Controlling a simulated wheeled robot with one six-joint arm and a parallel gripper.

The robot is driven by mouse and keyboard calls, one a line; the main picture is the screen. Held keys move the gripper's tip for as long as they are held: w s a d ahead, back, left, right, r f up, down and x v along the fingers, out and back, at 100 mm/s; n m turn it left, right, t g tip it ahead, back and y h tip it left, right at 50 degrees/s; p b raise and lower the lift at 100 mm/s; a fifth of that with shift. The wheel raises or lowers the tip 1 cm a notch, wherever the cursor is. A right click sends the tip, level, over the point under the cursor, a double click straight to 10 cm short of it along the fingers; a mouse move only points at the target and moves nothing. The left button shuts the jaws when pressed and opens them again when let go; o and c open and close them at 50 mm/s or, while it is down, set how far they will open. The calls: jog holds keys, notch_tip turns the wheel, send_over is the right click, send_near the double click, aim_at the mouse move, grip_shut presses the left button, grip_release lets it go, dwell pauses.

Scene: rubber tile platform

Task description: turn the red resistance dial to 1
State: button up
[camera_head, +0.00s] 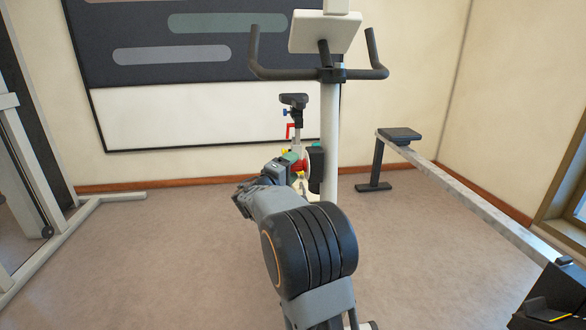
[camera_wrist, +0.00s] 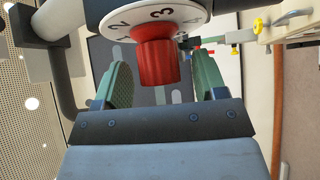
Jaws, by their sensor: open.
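The red resistance dial (camera_wrist: 157,62) is a ribbed knob on a white disc (camera_wrist: 190,24) with numbers; 2, 3 and part of another number show. The 3 is nearest above the knob; no pointer mark on the knob is clear. In the head view the dial (camera_head: 300,165) shows small and partly covered by my gripper, on the bike's white post (camera_head: 331,130). My gripper (camera_wrist: 162,68) is open, its green-padded fingers on either side of the knob, with a visible gap on each side. In the head view my gripper (camera_head: 288,161) reaches the dial from the left.
The bike's handlebar (camera_head: 285,74) and console (camera_head: 325,32) rise above the dial. A saddle (camera_head: 294,100) stands behind it. A bench with a long rail (camera_head: 470,190) is at right, and a white rack (camera_head: 75,215) at left. The floor between is clear.

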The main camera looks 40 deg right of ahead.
jog(key=shift+w+d, duration=0.1)
jog(key=shift+d, duration=0.3)
jog(key=c, duration=0.9)
jog(key=shift+r, duration=0.1)
